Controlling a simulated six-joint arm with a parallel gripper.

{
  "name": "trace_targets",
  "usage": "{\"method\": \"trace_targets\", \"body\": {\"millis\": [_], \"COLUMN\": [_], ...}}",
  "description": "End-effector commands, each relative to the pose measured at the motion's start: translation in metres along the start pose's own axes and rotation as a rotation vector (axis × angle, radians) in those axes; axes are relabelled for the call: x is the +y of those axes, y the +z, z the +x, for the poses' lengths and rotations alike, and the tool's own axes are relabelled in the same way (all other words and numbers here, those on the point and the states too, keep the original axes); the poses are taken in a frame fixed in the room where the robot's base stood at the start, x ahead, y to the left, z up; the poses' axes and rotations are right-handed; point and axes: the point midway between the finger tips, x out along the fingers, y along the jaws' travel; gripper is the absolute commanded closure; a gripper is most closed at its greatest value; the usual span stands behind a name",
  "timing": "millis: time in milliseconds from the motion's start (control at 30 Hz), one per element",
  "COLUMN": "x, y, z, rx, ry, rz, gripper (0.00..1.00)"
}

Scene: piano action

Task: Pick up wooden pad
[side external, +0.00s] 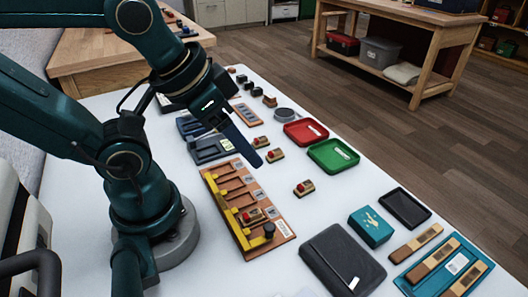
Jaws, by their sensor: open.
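Small wooden pads with red tops lie on the white table: one (260,142) beside my gripper, one (275,155) just right of it, and one (304,188) further toward the front. Another similar red-topped piece (252,215) sits on the wooden rack. My gripper (256,161) is open and empty, pointing down above the table just left of the nearest pads. Its fingers overlap in this view, so the gap between them is hidden.
The orange-brown wooden rack (213,178) with yellow bars and a dark knob (269,230) lies below my gripper. A red tray (320,126), green tray (350,160), black tray (425,212), teal box (370,222) and dark case (320,250) occupy the right side.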

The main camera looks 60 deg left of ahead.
Motion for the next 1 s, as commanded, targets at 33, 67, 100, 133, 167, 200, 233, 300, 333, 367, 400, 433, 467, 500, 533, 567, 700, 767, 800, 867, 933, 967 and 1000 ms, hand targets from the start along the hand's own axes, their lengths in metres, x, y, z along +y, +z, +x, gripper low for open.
{"method": "trace_targets", "body": {"millis": [33, 67, 100, 133, 167, 200, 233, 300, 333, 367, 400, 433, 467, 500, 533, 567, 700, 767, 800, 867, 933, 967, 1000], "x": [0.0, 0.0, 0.0, 0.0, 0.0, 0.0, 0.0, 0.0, 0.0, 0.0, 0.0, 0.0, -0.001, -0.003, -0.004, -0.006, -0.018, -0.026, -0.031, -0.04, -0.051, -0.056, -0.063], "y": [0.0, 0.0, 0.0, 0.0, 0.0, 0.0, 0.0, 0.0, 0.0, -0.003, -0.009, -0.014, -0.019, -0.027, -0.033, -0.038, -0.066, -0.077, -0.083, -0.092, -0.101, -0.103, -0.107], "z": [0.0, 0.0, 0.0, 0.0, 0.0, 0.0, 0.0, 0.0, 0.0, -0.002, -0.006, -0.008, -0.009, -0.009, -0.009, -0.008, 0.002, 0.009, 0.015, 0.026, 0.04, 0.046, 0.055], "rx": [0.0, 0.0, 0.0, 0.0, 0.0, 0.0, 0.0, -0.001, -0.002, 0.006, 0.023, 0.028, 0.026, 0.02, 0.013, 0.004, -0.052, -0.083, -0.105, -0.138, -0.18, -0.198, -0.223], "ry": [0.0, 0.0, 0.0, 0.0, 0.0, 0.0, 0.0, 0.0, 0.0, 0.0, -0.001, -0.001, -0.003, -0.008, -0.012, -0.015, -0.034, -0.04, -0.043, -0.048, -0.05, -0.051, -0.05], "rz": [0.0, 0.0, 0.0, 0.0, 0.0, 0.0, 0.0, 0.009, 0.02, 0.034, 0.053, 0.067, 0.08, 0.092, 0.1, 0.107, 0.125, 0.127, 0.127, 0.124, 0.118, 0.113, 0.107], "gripper": [0.38, 0.38, 0.38, 0.38, 0.38, 0.38, 0.38, 0.38, 0.38, 0.38, 0.38, 0.38, 0.38, 0.38, 0.38, 0.38, 0.38, 0.38, 0.38, 0.38, 0.38, 0.38, 0.38]}}
